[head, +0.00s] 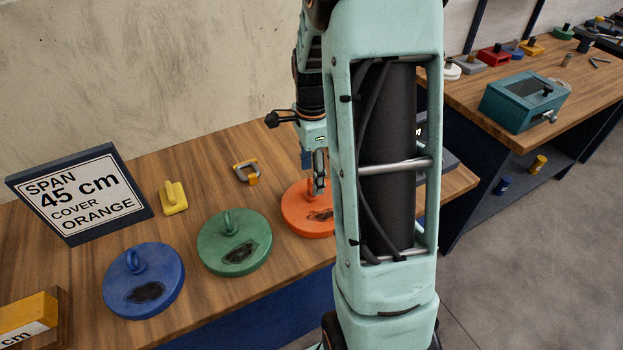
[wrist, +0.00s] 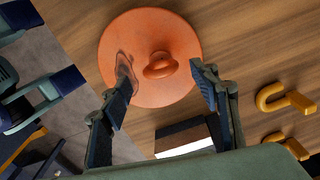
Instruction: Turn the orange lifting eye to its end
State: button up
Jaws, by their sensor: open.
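The orange lifting eye (wrist: 160,66) is a ring standing on a round orange cover (wrist: 182,32) in the wrist view. The orange cover (head: 301,219) lies on the bench in the head view, partly hidden by my arm. My gripper (wrist: 163,84) is open, with its two fingers apart on either side of the eye in the picture. No contact with the eye shows. In the head view my gripper (head: 319,180) points down over the orange cover. A dark worn patch (wrist: 125,70) marks the cover beside the eye.
A green cover (head: 260,262) and a blue cover (head: 172,297), each with its own eye, lie left of the orange one. A sign (head: 80,193) reads "SPAN 45 cm COVER ORANGE". A yellow hook (head: 173,198) and a shackle (head: 246,172) lie behind. A second bench (head: 480,97) stands at right.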

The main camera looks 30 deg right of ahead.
jog(key=shift+f, duration=1.35)
jog(key=shift+c, duration=0.7)
jog(key=c, duration=1)
